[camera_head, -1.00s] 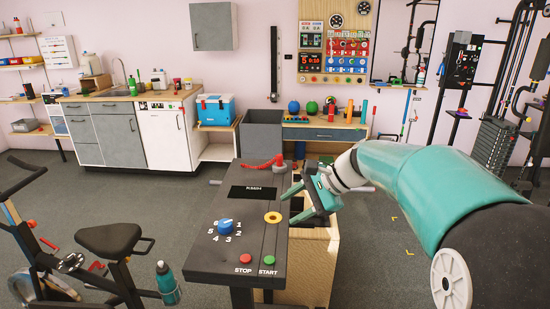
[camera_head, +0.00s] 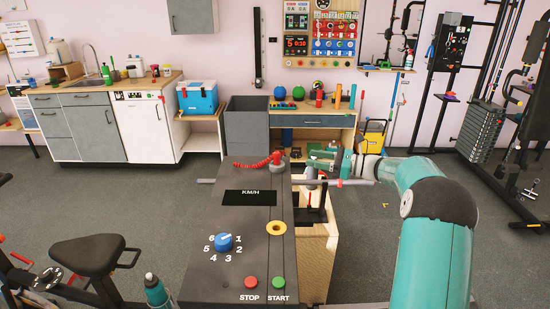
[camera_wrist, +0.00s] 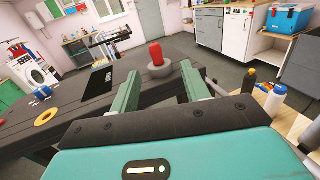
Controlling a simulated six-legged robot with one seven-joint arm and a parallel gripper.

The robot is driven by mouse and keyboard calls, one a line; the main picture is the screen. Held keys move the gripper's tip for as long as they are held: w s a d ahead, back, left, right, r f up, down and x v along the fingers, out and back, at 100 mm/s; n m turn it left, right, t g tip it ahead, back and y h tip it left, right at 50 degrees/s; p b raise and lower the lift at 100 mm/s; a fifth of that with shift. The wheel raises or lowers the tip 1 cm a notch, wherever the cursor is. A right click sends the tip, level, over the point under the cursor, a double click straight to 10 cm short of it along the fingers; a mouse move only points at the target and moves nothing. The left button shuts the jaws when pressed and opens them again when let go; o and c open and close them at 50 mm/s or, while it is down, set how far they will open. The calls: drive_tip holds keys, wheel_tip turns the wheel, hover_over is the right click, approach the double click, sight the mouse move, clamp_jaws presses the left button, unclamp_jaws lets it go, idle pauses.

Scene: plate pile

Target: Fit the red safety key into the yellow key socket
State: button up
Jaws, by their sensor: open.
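The red safety key (camera_head: 281,153) stands upright on a grey round base at the far right corner of the dark console (camera_head: 198,257). A red coiled cord (camera_head: 255,163) lies beside it to the left. The key also shows in the wrist view (camera_wrist: 155,53), ahead of and between my fingers. The yellow key socket (camera_head: 276,222) is a ring on the console's right side, nearer to me; it shows at the left of the wrist view (camera_wrist: 37,120). My gripper (camera_head: 312,159) is open and empty, just right of the key, fingers pointing left toward it, apart from it.
A speed display (camera_head: 250,197), a blue dial (camera_head: 224,243), and red STOP (camera_head: 251,282) and green START (camera_head: 278,282) buttons sit on the console. Bottles (camera_wrist: 274,95) stand on a wooden cabinet (camera_head: 320,250) to the right. An exercise bike (camera_head: 90,253) stands left.

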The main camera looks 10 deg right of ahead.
approach(277, 152)
drive_tip(key=x, duration=0.4)
drive_tip(key=shift+f+x, duration=0.1)
drive_tip(key=shift+x, duration=1.35)
drive_tip(key=shift+f+x, duration=0.15)
drive_tip(key=shift+x, duration=1.35)
drive_tip(key=shift+s, duration=0.1)
drive_tip(key=shift+a, duration=0.1)
clamp_jaws()
